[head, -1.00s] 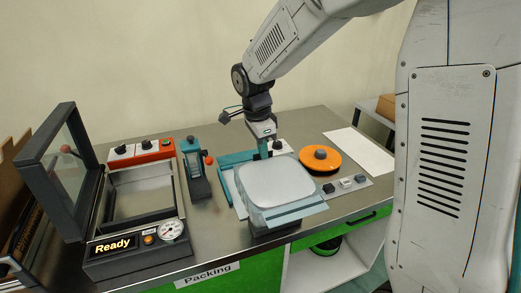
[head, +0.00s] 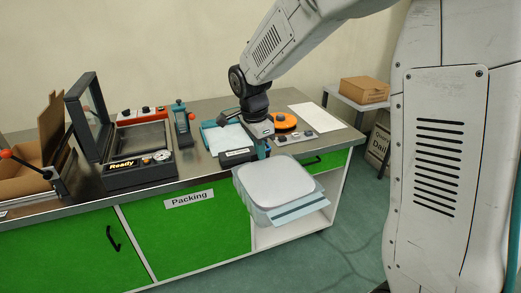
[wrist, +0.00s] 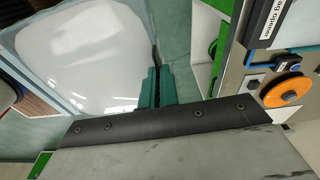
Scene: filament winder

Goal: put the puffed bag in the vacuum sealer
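The puffed bag (head: 276,182) is a pale, swollen pillow with a flat bluish edge and a teal strip. It hangs in the air in front of the bench's front edge. My gripper (head: 263,152) is shut on the bag's back edge. In the wrist view its teal fingers (wrist: 158,88) are close together at the edge of the bag (wrist: 75,45); the exact pinch is partly hidden. The vacuum sealer (head: 138,176) stands on the bench to the left, its glass lid (head: 90,113) raised, its chamber (head: 143,137) empty and its display reading "Ready".
A teal-handled device (head: 182,122) stands right of the sealer. An orange disc (head: 284,121) and a white sheet (head: 318,115) lie on the bench at right. An open cardboard box (head: 30,170) is at far left. Green floor (head: 350,230) in front is free.

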